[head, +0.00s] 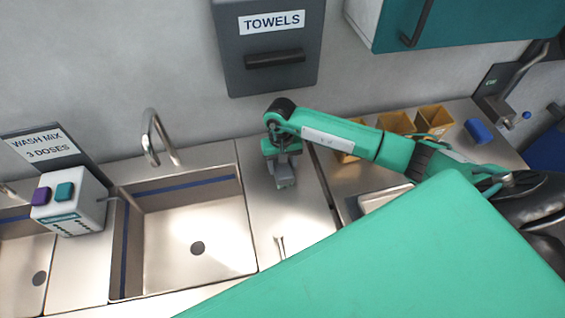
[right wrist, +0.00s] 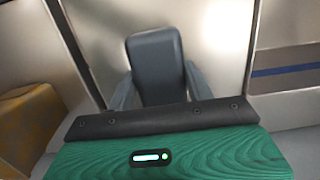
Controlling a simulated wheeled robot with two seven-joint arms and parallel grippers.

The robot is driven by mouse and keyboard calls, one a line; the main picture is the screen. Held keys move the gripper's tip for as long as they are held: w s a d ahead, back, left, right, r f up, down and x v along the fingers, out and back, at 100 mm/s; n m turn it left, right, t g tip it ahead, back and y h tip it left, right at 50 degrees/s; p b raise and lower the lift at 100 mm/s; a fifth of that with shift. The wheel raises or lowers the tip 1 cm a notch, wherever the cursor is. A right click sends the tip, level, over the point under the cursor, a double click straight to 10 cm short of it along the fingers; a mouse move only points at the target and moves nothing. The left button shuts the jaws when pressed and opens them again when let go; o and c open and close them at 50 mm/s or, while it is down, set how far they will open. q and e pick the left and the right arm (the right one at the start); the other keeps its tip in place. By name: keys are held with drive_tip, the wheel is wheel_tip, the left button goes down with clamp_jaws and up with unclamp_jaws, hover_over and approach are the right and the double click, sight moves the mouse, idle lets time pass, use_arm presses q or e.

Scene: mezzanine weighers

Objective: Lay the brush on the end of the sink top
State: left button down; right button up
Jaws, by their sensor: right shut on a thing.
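My right gripper (head: 285,178) points down above the bare end of the sink top (head: 300,220), right of the basin. In the right wrist view its grey fingers (right wrist: 160,92) are shut on a dark grey block, which I take to be the brush (right wrist: 155,58). The rest of the brush is hidden by the gripper, and I cannot tell whether it touches the steel. My left gripper is not in view.
The sink basin (head: 195,240) and tap (head: 158,138) are left of the gripper. A small pale object (head: 280,244) lies nearer on the sink top. Right, beyond a dark gap, are yellow bins (head: 434,120) and a blue item (head: 479,131). A towel dispenser (head: 268,60) hangs behind.

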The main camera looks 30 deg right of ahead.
drive_tip(key=o, duration=0.9)
drive_tip(key=shift+w+r+b, duration=0.15)
drive_tip(key=shift+r+b, duration=0.3)
drive_tip(key=shift+r, duration=0.1)
drive_tip(key=r+b, duration=0.1)
drive_tip(key=r, duration=0.2)
drive_tip(key=r+b, duration=0.1)
drive_tip(key=r, duration=0.1)
drive_tip(key=shift+w+d+r+b, duration=0.15)
drive_tip(key=shift+w+r+b, duration=0.15)
drive_tip(key=shift+r, duration=0.4)
drive_tip(key=shift+s+f, duration=0.1)
